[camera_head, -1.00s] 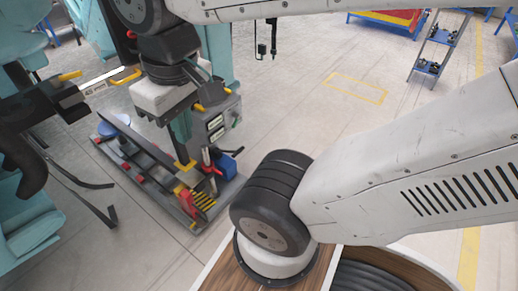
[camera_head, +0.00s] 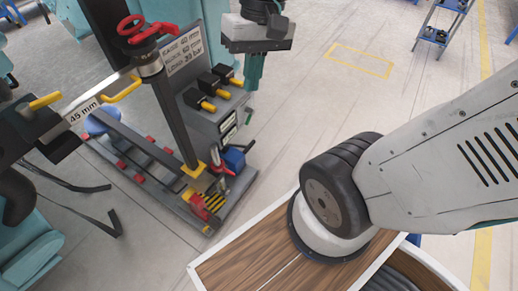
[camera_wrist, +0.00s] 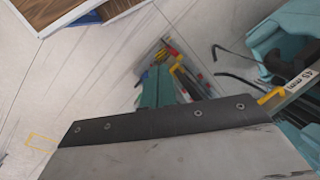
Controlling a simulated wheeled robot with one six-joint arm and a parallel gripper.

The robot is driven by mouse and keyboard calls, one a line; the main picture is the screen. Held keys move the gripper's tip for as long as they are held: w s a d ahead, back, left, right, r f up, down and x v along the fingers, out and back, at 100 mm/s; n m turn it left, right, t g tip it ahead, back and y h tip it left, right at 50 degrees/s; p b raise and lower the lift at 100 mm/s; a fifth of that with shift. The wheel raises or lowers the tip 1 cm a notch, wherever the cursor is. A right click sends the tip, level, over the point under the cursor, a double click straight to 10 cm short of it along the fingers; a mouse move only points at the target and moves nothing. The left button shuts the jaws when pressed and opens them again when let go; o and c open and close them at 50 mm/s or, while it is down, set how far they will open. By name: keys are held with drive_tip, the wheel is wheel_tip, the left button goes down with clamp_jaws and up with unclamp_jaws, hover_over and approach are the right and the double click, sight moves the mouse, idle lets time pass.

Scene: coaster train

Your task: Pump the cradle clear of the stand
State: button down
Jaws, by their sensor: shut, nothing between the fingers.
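My gripper (camera_head: 254,72) hangs at the top centre of the head view, its teal fingers shut and empty. It is just right of a grey panel (camera_head: 213,85) with printed gauge lettering and several black-and-yellow levers (camera_head: 214,88). Left of the panel rises a dark post (camera_head: 175,115) with a red handle (camera_head: 140,28) on top. Its foot is in a yellow block (camera_head: 194,171) on a grey base plate (camera_head: 135,160). A bar marked 45 mm (camera_head: 84,111) reaches in from the left. In the wrist view the fingers (camera_wrist: 162,87) point toward this gear. I cannot tell which part is the cradle.
Teal machinery (camera_head: 35,235) and dark straps (camera_head: 95,215) lie at left. A blue box (camera_head: 234,158) and red blocks sit on the base plate. Open concrete floor (camera_head: 310,110) lies to the right, with a blue rack (camera_head: 440,35) farther back.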

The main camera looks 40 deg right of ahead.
drive_tip(key=w+d+f+m+t+y, duration=0.1)
drive_tip(key=w+d+f+m+y, duration=0.25)
drive_tip(key=w+f, duration=0.35)
drive_tip(key=w+d+f+m+y, duration=0.2)
drive_tip(key=w+f+m, duration=0.25)
drive_tip(key=f, duration=0.45)
drive_tip(key=w+d+f+m+t+y, duration=0.1)
drive_tip(key=w+d+f+m+y, duration=0.25)
drive_tip(key=w+f, duration=0.4)
drive_tip(key=s+d+f+m+t+h, duration=0.1)
drive_tip(key=d+f+m+t+h, duration=0.35)
drive_tip(key=f, duration=0.95)
drive_tip(key=d+f+m+t+h, duration=0.1)
drive_tip(key=d+f+m, duration=0.6)
drive_tip(key=f, duration=0.7)
drive_tip(key=s+d+f+m+t+h, duration=0.1)
drive_tip(key=d+f+m+t+h, duration=0.2)
drive_tip(key=f+m, duration=0.8)
drive_tip(key=w+a+f+n, duration=0.2)
drive_tip(key=w+f+n, duration=0.2)
drive_tip(key=w+f, duration=0.4)
drive_tip(key=shift+w+a, duration=0.3)
drive_tip(key=shift+w, duration=1)
drive_tip(key=shift+g+y, duration=0.25)
drive_tip(key=shift+g, duration=0.1)
